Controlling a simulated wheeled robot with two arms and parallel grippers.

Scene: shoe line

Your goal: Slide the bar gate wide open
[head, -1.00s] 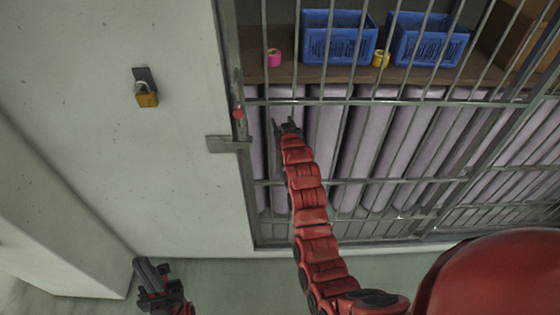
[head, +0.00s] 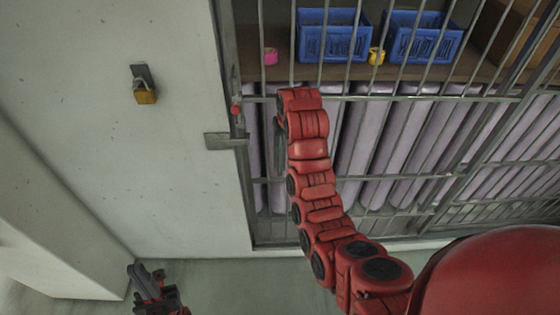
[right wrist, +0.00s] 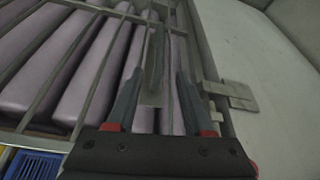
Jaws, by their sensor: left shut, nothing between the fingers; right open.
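The bar gate (head: 340,180) is a grey metal grid across the opening. Its left end stands close to the grey post (head: 246,200) at the wall. A bracket (head: 226,141) sticks out from the post onto the wall, and a red knob (head: 236,108) sits just above it. My right arm reaches up to the gate's left part and hides its own gripper in the head view. In the right wrist view my right gripper (right wrist: 158,88) is open, with a flat upright metal piece (right wrist: 154,65) between its fingers; contact is unclear. My left gripper (head: 144,277) is shut and empty, low at the left.
A brass padlock (head: 145,93) hangs on the pale wall left of the gate. Behind the bars are a shelf with blue crates (head: 333,36), a pink roll (head: 270,57), a yellow roll (head: 376,56) and several lilac rolls (head: 350,140). The floor by the left gripper is clear.

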